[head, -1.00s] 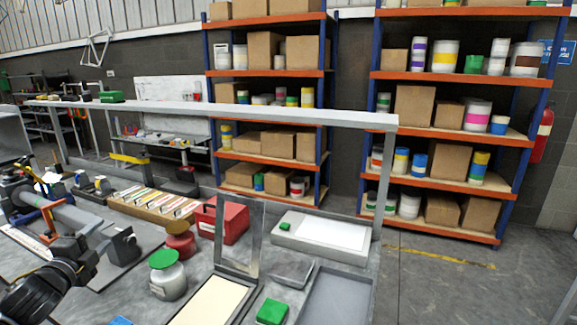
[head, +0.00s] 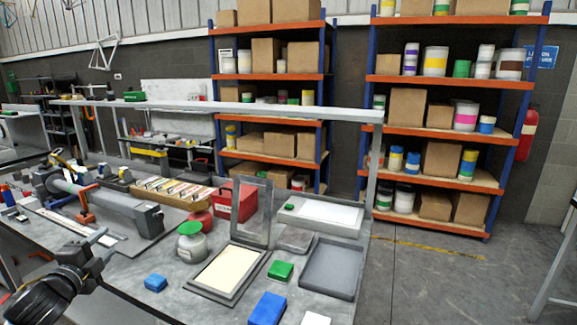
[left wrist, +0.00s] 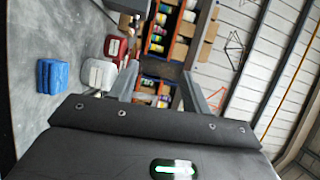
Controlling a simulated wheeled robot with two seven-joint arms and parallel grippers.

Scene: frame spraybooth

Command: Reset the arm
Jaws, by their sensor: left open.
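My left gripper (head: 108,252) is at the lower left of the head view, over the front left edge of the grey workbench (head: 190,255). Its fingers are apart with nothing between them. In the left wrist view, the two grey fingers of my left gripper (left wrist: 158,84) stick out past its dark body, also with a gap between them. The gripper is apart from the things on the bench. My right arm and gripper do not show.
A long grey cylindrical machine (head: 105,200) lies behind the gripper. A blue block (head: 155,283), a green-lidded jar (head: 191,243), a framed panel (head: 228,272) and a grey tray (head: 333,268) are on the bench. Orange-shelved racks (head: 450,133) stand behind.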

